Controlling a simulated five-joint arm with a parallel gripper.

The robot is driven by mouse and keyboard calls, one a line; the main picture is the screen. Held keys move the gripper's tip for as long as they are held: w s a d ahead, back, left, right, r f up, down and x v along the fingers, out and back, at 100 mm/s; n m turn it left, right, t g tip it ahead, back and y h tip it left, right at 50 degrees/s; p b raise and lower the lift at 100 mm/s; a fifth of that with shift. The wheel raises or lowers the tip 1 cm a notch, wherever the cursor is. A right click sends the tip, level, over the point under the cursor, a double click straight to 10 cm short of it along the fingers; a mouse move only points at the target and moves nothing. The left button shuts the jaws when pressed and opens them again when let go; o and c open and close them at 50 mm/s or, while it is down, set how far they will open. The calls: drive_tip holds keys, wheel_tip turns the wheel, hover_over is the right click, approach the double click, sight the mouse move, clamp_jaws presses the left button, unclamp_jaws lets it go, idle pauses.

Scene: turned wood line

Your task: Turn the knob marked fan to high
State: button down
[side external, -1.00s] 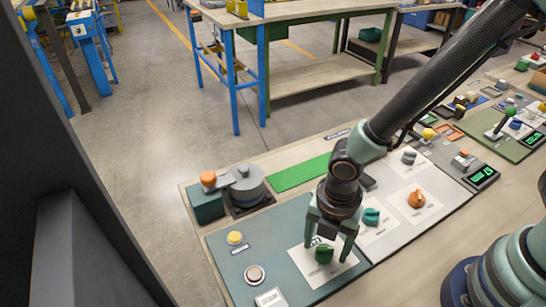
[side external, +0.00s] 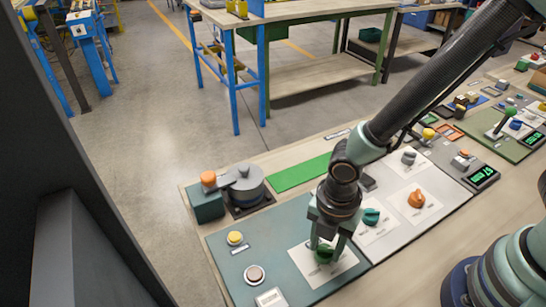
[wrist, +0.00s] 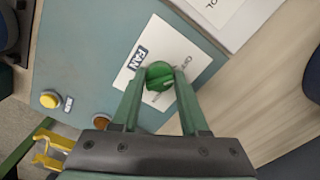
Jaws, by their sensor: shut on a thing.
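The fan knob (wrist: 159,75) is a round green knob with a pale pointer line. It stands on a white label card (wrist: 186,60) with a dark FAN tag (wrist: 137,57). In the side view the green knob (side external: 323,254) is partly covered by my fingers. My gripper (wrist: 160,85) is down at the knob, with one finger on each side, shut on it. The level words on the card are mostly hidden or too small to read.
A teal knob (side external: 371,216) and an orange knob (side external: 416,198) stand on the pale panel to the right. A yellow button (side external: 234,238) and a reddish button (side external: 254,275) are on the teal panel to the left. A grey round device (side external: 244,186) stands behind.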

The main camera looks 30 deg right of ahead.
sight(326, 249)
drive_tip(key=m, duration=0.5)
drive_tip(key=shift+m, duration=0.4)
drive_tip(key=m, duration=0.5)
drive_tip(key=shift+s+m, duration=0.1)
drive_tip(key=shift+m, duration=0.2)
drive_tip(key=m, duration=1.1)
drive_tip(key=shift+a, duration=0.1)
drive_tip(key=shift+m, duration=0.4)
drive_tip(key=shift+c, duration=2.1)
unclamp_jaws()
drive_tip(key=shift+r, duration=0.15)
wheel_tip(326, 249, up, 12)
